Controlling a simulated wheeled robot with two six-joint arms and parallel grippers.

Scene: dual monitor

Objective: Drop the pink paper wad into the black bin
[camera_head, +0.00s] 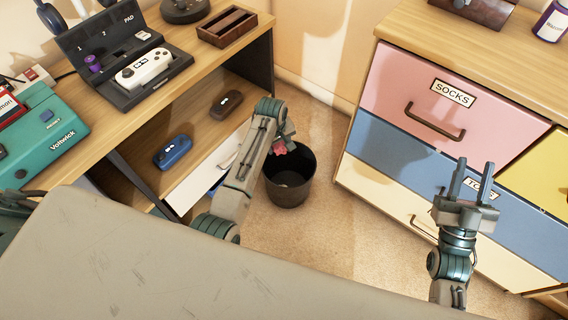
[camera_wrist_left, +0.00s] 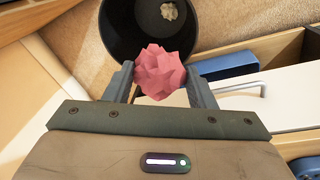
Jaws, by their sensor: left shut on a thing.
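The pink paper wad (camera_wrist_left: 160,73) is held between the two fingers of my left gripper (camera_wrist_left: 160,82), seen in the left wrist view. In the head view the wad (camera_head: 279,148) shows at the tip of my left arm, near the far-left rim of the black bin. The black bin (camera_head: 290,191) stands upright on the carpet. In the left wrist view the bin (camera_wrist_left: 120,30) lies beyond the wad, with a pale crumpled wad (camera_wrist_left: 168,11) inside it. My right gripper (camera_head: 466,180) is open and empty in front of the drawers.
A wooden desk (camera_head: 205,75) with shelves stands left of the bin. A dresser with a pink "SOCKS" drawer (camera_head: 450,100) and a blue drawer (camera_head: 400,160) stands to the right. Carpet (camera_head: 325,215) is clear around the bin's front and right.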

